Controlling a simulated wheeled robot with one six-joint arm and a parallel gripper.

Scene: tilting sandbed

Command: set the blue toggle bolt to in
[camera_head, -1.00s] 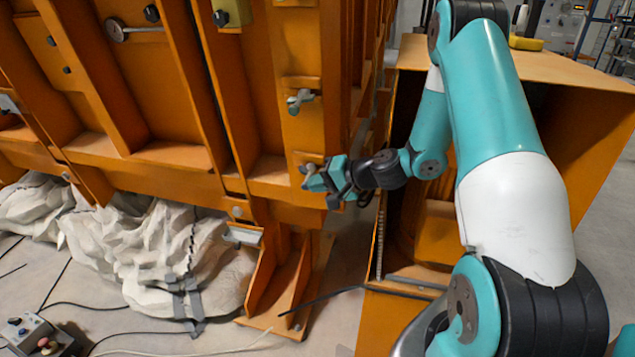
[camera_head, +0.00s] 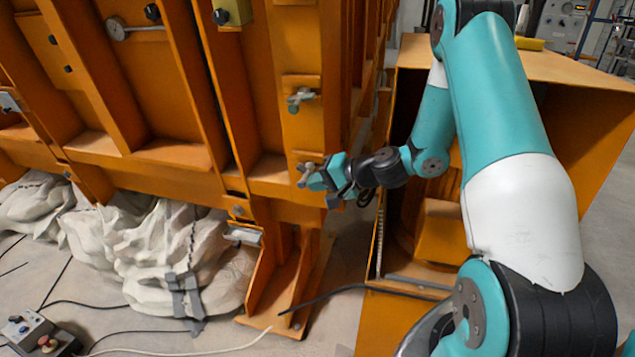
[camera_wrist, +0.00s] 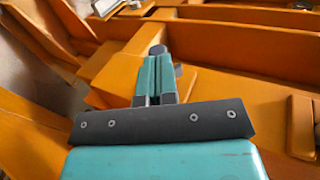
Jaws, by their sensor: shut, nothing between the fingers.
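Two small toggle bolts sit on the orange upright of the sandbed frame in the head view. The upper bolt (camera_head: 301,98) has a grey-teal handle, clear of my gripper. The lower bolt (camera_head: 306,167) is greyish and partly hidden by my gripper. I cannot tell from colour which is the blue one. My gripper (camera_head: 303,181) is shut, its tips right beside the lower bolt; whether they touch it is unclear. In the wrist view the gripper (camera_wrist: 157,75) shows closed teal fingers, with a small grey piece (camera_wrist: 178,70) just right of them.
An open orange cabinet (camera_head: 430,240) stands right of the upright, close under my arm. A grey latch (camera_head: 243,235) is lower left of the gripper. A control box (camera_head: 38,335) and cables lie on the floor.

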